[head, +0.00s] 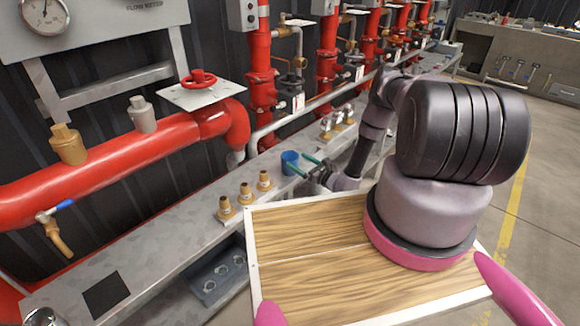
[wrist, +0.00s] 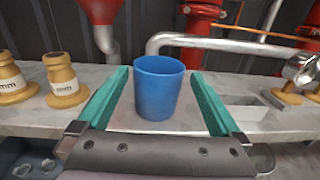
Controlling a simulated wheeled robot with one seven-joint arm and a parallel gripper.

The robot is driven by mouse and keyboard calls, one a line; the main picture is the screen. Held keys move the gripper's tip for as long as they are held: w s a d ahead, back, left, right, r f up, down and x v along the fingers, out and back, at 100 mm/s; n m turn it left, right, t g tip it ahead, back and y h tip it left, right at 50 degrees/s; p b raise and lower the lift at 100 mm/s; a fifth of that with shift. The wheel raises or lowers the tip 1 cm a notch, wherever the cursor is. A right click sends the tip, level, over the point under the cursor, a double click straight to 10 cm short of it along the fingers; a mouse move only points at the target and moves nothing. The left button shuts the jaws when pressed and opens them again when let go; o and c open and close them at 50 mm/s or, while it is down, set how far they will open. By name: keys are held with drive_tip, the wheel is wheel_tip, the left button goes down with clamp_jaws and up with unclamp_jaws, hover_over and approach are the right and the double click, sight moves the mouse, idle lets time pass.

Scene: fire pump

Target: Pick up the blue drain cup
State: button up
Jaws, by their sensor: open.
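The blue drain cup (head: 289,162) stands upright on the grey metal bench, just right of the brass fittings in the head view. In the wrist view the blue cup (wrist: 158,88) is centred between the two teal fingers, with a gap on each side. My gripper (wrist: 160,95) is open and points at the cup from the front. In the head view my gripper (head: 300,168) is at the cup's right side, small and partly covered by its own wrist.
Brass fittings (head: 246,193) stand on the bench left of the cup, and they show in the wrist view (wrist: 62,82). More fittings (head: 338,124) stand farther along at the right. A silver pipe (head: 300,117) and red pipes (head: 262,85) rise behind the cup. A wooden-topped tray (head: 310,250) is in front.

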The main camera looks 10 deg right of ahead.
sight(290, 156)
drive_tip(key=shift+x, duration=2.75)
drive_tip(key=c, duration=1.1)
drive_tip(key=shift+r, duration=0.1)
